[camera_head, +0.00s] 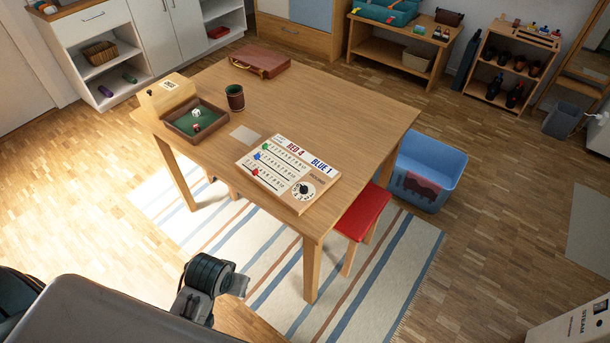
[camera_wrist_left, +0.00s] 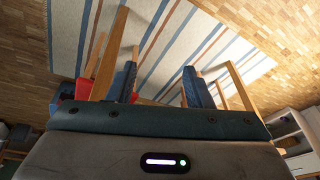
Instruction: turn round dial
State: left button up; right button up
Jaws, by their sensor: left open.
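The round dial (camera_head: 304,189) is a small black disc with a pale ring of marks around it. It is on the near right corner of the wooden scoreboard (camera_head: 268,184), which lies on the table and reads RED 4 and BLUE 1. My left gripper (camera_wrist_left: 160,82) is open and empty in the left wrist view, its two fingers apart with the striped rug behind them. The dial is not visible in that view. In the head view only part of my arm shows at the bottom, well short of the table. My right gripper is not in view.
The wooden table (camera_head: 318,104) also bears a dice tray (camera_head: 183,130), a dice cup (camera_head: 235,97), a wooden box (camera_head: 168,94) and a red-brown case (camera_head: 256,63). A red stool (camera_head: 364,210) and a blue bin (camera_head: 426,170) stand at its right. The striped rug (camera_head: 395,280) lies below.

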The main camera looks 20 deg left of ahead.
pick_arm(q)
jog(key=w+r+n, duration=0.1)
jog(key=w+r, duration=0.2)
jog(key=r, duration=0.1)
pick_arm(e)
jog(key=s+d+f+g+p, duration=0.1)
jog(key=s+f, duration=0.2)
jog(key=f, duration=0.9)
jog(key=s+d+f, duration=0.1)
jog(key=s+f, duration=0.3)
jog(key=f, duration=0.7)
pick_arm(q)
jog(key=n+g+h, duration=0.1)
jog(key=n+g, duration=0.2)
jog(key=n, duration=0.6)
send_near(304, 186)
notch_tip(304, 186, down, 9)
jog(key=shift+r+p, duration=0.15)
jog(key=shift+p, duration=1.1)
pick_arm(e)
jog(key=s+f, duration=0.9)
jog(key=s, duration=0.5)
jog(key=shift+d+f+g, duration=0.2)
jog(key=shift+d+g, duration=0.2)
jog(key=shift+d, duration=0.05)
pick_arm(q)
jog(key=shift+c, duration=0.3)
jog(key=shift+n, duration=0.3)
jog(key=c, duration=0.9)
